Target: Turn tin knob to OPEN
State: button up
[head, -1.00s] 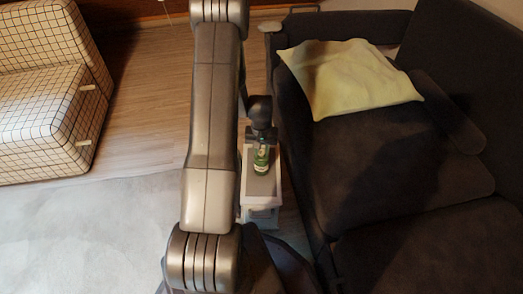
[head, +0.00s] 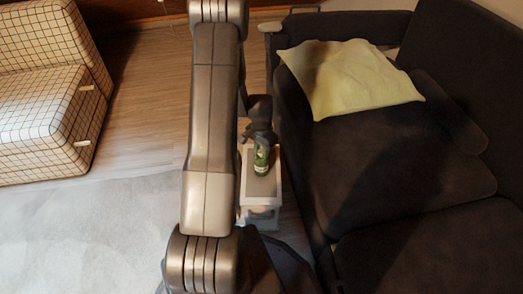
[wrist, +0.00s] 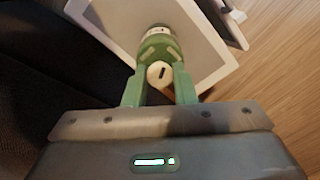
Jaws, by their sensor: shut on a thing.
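The green tin (head: 261,160) stands on a small white side table with a grey top (head: 247,184). In the wrist view the tin (wrist: 165,45) shows a pale label and lighter green marks. Its round cream knob (wrist: 158,74) bears a dark slanted line and sits between my fingers. My gripper (wrist: 159,92) is shut on the knob, one finger on each side. In the head view my gripper (head: 260,142) is over the tin's top and hides the knob. I cannot read any OPEN marking.
A dark sofa (head: 400,170) with a yellow cushion (head: 345,78) stands close on the right of the table. A checked armchair (head: 45,110) is at far left. Wooden floor and a pale rug (head: 90,235) lie free between.

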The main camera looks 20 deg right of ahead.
jog(key=m, duration=0.4)
jog(key=shift+m+b, duration=0.45)
jog(key=shift+m, duration=1.95)
jog(key=o, duration=0.9)
jog(key=shift+c, duration=0.2)
notch_tip(320, 180, up, 14)
jog(key=p, duration=0.4)
jog(key=shift+p, duration=0.3)
jog(key=shift+f, duration=0.2)
